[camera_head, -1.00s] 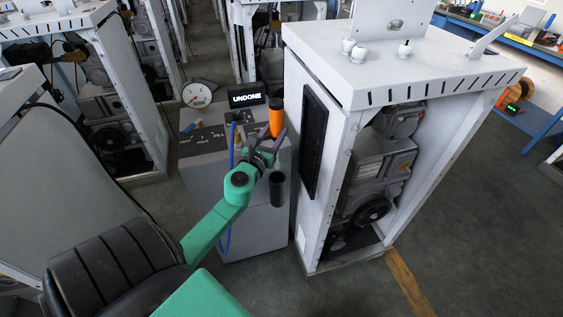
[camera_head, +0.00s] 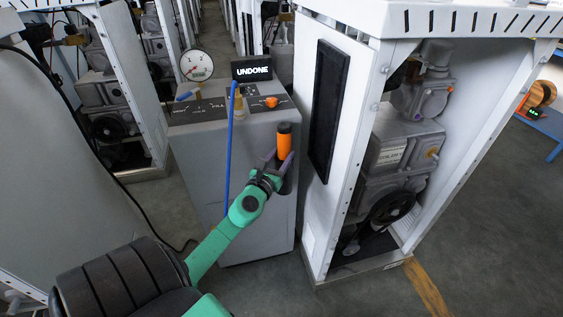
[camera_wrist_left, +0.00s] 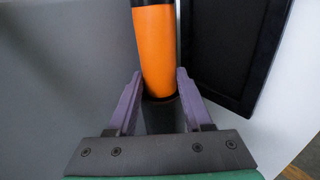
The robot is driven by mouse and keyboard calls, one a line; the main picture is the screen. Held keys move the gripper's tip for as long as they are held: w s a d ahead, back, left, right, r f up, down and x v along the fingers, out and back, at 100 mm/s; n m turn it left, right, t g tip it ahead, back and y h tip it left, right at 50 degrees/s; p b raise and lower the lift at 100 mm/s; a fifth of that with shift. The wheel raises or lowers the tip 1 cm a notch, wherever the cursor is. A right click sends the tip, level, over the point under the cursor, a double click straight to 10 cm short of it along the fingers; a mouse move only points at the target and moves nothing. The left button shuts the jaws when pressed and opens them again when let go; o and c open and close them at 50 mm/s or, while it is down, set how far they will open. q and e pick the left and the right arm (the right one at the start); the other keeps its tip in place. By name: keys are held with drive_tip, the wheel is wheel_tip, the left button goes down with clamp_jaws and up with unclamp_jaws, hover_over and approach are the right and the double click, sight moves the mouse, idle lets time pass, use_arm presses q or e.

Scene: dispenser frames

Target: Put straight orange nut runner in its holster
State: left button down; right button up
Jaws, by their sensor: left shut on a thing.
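The straight orange nut runner (camera_head: 284,146), an orange cylinder with a black top, stands nearly upright at the front right of the grey cabinet. My left gripper (camera_head: 279,160) is shut on it low down. In the left wrist view the nut runner (camera_wrist_left: 155,50) rises between the two purple fingers (camera_wrist_left: 159,88). Its orange part ends at a dark rim between the fingers. The black holster (camera_head: 285,187) shows only in part behind and below the gripper. The lower end of the nut runner is hidden, and its depth in the holster cannot be told. My right gripper is out of view.
The grey cabinet (camera_head: 235,190) carries a gauge (camera_head: 196,65), an "UNDONE" display (camera_head: 252,69) and an orange knob (camera_head: 271,102). A blue hose (camera_head: 231,140) hangs down its front. A white frame with a black panel (camera_head: 328,110) stands close on the right.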

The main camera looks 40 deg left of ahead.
use_arm(q)
drive_tip(key=c, duration=0.6)
unclamp_jaws()
